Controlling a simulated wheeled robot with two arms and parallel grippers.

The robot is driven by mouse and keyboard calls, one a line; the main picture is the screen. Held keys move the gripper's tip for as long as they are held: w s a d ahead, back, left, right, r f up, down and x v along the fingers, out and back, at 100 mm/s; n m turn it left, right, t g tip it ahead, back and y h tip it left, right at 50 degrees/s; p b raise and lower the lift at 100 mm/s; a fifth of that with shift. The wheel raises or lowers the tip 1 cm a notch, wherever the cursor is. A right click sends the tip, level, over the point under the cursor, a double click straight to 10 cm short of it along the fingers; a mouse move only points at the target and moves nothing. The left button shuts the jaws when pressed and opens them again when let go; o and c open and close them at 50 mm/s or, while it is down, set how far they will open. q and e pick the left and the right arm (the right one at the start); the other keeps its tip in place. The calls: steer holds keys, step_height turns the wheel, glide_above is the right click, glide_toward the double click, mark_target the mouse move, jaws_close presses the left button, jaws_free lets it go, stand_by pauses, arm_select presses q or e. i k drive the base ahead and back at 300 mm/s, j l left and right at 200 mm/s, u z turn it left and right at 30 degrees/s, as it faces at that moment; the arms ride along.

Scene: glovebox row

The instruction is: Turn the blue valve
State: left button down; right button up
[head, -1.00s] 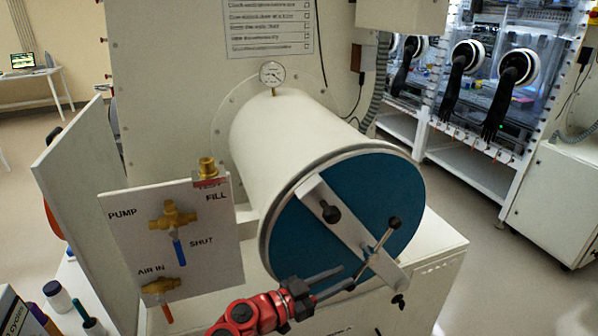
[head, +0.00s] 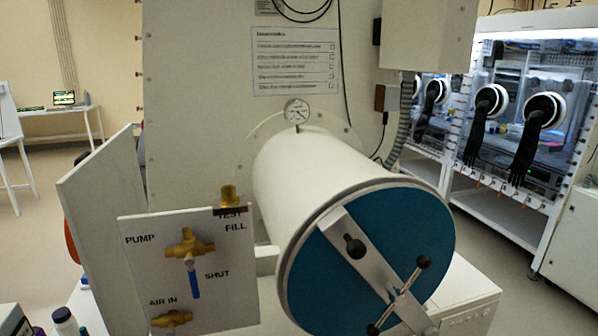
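The blue valve handle (head: 194,284) hangs straight down from a brass valve body (head: 188,248) on a white panel (head: 230,290). The panel is marked PUMP, FILL, SHUT and AIR IN. The handle's lower end is beside and below the word SHUT. A second brass valve (head: 171,319) sits lower by AIR IN, cut by the bottom edge of the picture; its handle is out of view. Neither of my grippers shows in the head view now.
A white cylindrical chamber (head: 300,180) with a blue door (head: 335,270), a metal crossbar and a T-handle (head: 405,290) stands right of the panel. A gauge (head: 297,111) tops it. A white plate (head: 105,220) stands at the left. Bottles (head: 63,322) sit at the lower left.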

mark_target(189, 260)
steer(key=i+l+u, duration=0.1)
steer(key=u, duration=0.3)
steer(key=i+l+u, duration=0.1)
steer(key=u, duration=0.35)
steer(key=l+u, duration=0.2)
steer(key=u, duration=0.2)
steer(key=l+u, duration=0.2)
steer(key=u, duration=0.25)
steer(key=l+u, duration=0.2)
steer(key=u, duration=0.2)
steer(key=l+u, duration=0.25)
steer(key=u, duration=0.15)
steer(key=z, duration=2.9)
steer(key=u, duration=1.5)
